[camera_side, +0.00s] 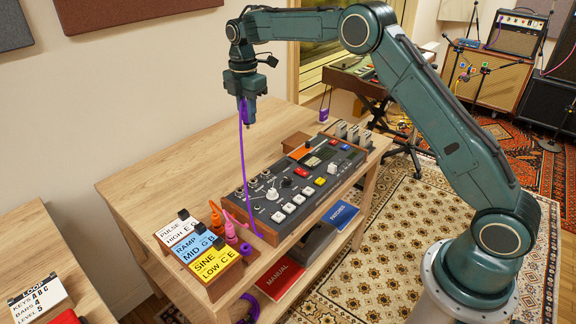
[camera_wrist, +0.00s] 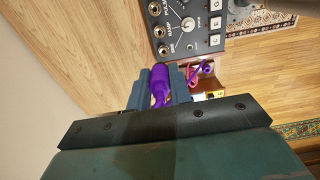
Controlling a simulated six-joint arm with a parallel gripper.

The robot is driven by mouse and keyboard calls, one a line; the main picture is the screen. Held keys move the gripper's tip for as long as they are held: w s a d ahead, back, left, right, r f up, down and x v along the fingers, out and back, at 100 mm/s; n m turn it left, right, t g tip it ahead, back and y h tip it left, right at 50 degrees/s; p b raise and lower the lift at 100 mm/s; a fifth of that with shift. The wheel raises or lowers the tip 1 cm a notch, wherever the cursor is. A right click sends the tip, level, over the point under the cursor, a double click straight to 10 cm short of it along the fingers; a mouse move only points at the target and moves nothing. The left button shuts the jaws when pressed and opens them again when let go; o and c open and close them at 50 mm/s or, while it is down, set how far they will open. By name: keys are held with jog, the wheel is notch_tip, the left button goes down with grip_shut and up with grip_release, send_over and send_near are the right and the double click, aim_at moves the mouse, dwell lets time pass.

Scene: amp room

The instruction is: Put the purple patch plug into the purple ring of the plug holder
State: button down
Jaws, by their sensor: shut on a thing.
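My gripper (camera_side: 247,120) is shut on the purple patch plug (camera_side: 243,104), held high above the left part of the table. In the wrist view the purple plug (camera_wrist: 160,84) lies between the two fingers. A purple cable (camera_side: 243,165) hangs from it toward the plug holder. The plug holder is at the table's front edge, right of the label cards, with an orange plug (camera_side: 215,216) and a pink plug (camera_side: 230,233) standing in it. The purple ring (camera_side: 246,249) is at its near end and looks empty. The holder's base is mostly hidden.
The control panel (camera_side: 290,190) with knobs and buttons lies right of the holder. Label cards (camera_side: 195,245) stand left of it. The table's left rear (camera_side: 170,170) is clear.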

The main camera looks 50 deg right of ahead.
jog(key=s+a+f+n, duration=0.6)
jog(key=s+a+f, duration=0.7)
jog(key=a+f, duration=0.3)
jog(key=shift+s+a, duration=0.35)
jog(key=shift+a, duration=0.05)
jog(key=shift+f, duration=0.1)
jog(key=shift+f, duration=2)
jog(key=shift+f, duration=1.5)
dwell(2.0)
jog(key=c, duration=1.2)
grip_release()
